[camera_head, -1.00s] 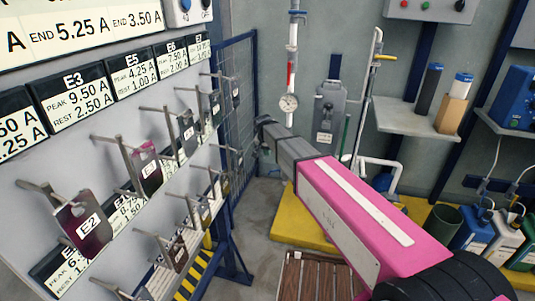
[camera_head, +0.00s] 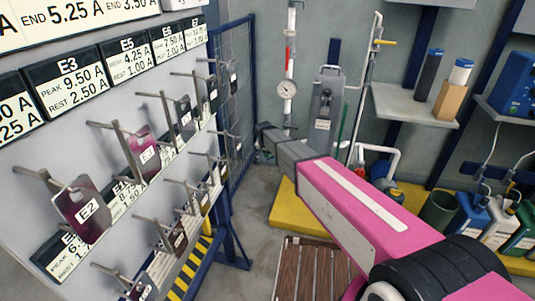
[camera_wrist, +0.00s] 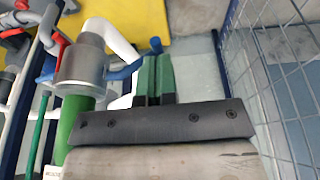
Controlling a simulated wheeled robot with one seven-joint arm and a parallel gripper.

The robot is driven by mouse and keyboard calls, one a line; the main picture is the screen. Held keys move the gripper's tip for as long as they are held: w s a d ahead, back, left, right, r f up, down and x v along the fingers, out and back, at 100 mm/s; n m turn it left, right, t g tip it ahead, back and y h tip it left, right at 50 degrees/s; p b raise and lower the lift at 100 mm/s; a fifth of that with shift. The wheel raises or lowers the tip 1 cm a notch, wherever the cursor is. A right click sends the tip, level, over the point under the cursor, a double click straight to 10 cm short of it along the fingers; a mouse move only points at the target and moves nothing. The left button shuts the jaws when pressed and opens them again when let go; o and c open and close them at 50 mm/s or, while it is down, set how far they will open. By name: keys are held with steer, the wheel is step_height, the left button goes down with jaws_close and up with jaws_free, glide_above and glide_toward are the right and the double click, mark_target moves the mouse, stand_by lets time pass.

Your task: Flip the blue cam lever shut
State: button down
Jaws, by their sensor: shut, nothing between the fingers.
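In the wrist view, a grey metal coupling (camera_wrist: 82,62) sits on a green hose (camera_wrist: 76,122). A blue lever arm (camera_wrist: 124,72) sticks out from its right side towards my fingers, and another blue piece (camera_wrist: 47,68) shows on its left. My gripper (camera_wrist: 155,62) has two green-padded fingers side by side, shut and empty, just right of the blue lever arm. A small blue tip (camera_wrist: 156,44) shows just beyond the fingertips; I cannot tell whether they touch it. In the head view, my gripper (camera_head: 262,135) is small and the lever cannot be made out.
A wire mesh panel (camera_wrist: 285,80) stands close on the right in the wrist view. White pipe (camera_wrist: 108,38) and a yellow platform (camera_wrist: 135,14) lie beyond the coupling. In the head view, a rack board (camera_head: 190,95) with hooks and tags fills the left; a slatted wooden stand (camera_head: 305,270) is below my arm.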

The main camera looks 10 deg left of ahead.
steer(key=shift+a+f+h, duration=0.1)
steer(key=shift+f+h, duration=0.25)
steer(key=shift+h, duration=0.35)
step_height(320, 180, down, 3)
steer(key=n+h, duration=0.1)
steer(key=h, duration=0.4)
steer(key=shift+w+f+h, duration=0.1)
steer(key=shift+f+h, duration=0.05)
steer(key=shift+h, duration=0.25)
steer(key=shift+d+f+h, duration=0.2)
steer(key=shift+h, duration=0.3)
steer(key=shift+d, duration=0.1)
steer(key=shift+r, duration=0.25)
steer(key=shift+r, duration=0.65)
